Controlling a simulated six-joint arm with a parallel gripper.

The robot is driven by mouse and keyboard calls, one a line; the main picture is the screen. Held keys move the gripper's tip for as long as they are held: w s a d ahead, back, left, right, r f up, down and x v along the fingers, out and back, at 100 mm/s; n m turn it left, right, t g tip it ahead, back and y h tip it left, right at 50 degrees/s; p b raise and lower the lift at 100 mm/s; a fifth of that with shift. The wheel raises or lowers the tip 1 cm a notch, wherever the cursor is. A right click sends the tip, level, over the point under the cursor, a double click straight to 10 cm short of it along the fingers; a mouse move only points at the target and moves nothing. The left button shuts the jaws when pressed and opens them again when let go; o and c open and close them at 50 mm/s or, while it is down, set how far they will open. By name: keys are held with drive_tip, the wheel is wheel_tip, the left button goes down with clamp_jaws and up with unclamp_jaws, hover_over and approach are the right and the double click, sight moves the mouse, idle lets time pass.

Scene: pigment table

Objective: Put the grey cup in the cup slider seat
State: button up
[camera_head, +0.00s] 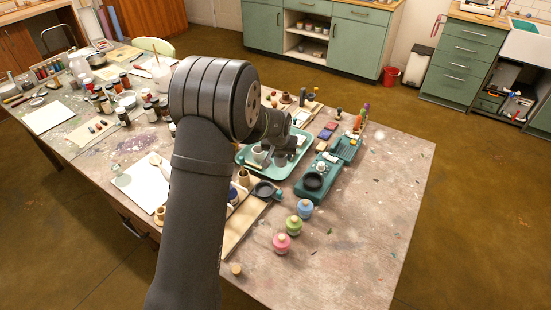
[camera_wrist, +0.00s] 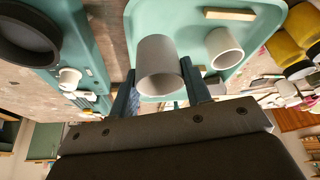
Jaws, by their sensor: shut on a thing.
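The grey cup (camera_wrist: 160,68) is between the two fingers of my gripper (camera_wrist: 158,76) in the wrist view. The gripper is shut on it, over the green tray (camera_wrist: 182,22). I cannot tell whether the cup touches the tray. A paler cup (camera_wrist: 222,48) stands on the tray beside it. In the head view my gripper (camera_head: 281,158) is over the tray (camera_head: 246,168), partly hidden by my arm. The cup slider (camera_head: 305,190) is a teal unit right of the tray, with a round black seat (camera_head: 313,181). The seat looks empty.
Pink (camera_head: 281,243), green (camera_head: 293,225) and blue (camera_head: 305,208) bottles stand in front of the slider. A black round dish (camera_head: 263,189) is left of it. Another teal unit (camera_head: 345,147) stands behind. The table's right side (camera_head: 385,205) is clear.

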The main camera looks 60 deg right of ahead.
drive_tip(key=s+a+r, duration=0.1)
drive_tip(key=s+r, duration=0.4)
drive_tip(key=s, duration=0.3)
drive_tip(key=shift+w+a+f, duration=1.15)
drive_tip(key=shift+w+a, duration=0.2)
drive_tip(key=shift+a, duration=0.25)
drive_tip(key=shift+w+a+f, duration=1.1)
drive_tip(key=shift+w+a, duration=0.2)
drive_tip(key=shift+a, duration=0.3)
drive_tip(key=shift+w+a+f, duration=1.15)
drive_tip(key=shift+w+a, duration=0.2)
drive_tip(key=shift+a, duration=0.25)
drive_tip(key=shift+f, duration=0.15)
drive_tip(key=shift+f, duration=0.35)
drive_tip(key=shift+f, duration=0.6)
drive_tip(key=o, duration=1.5)
drive_tip(key=shift+o, duration=0.2)
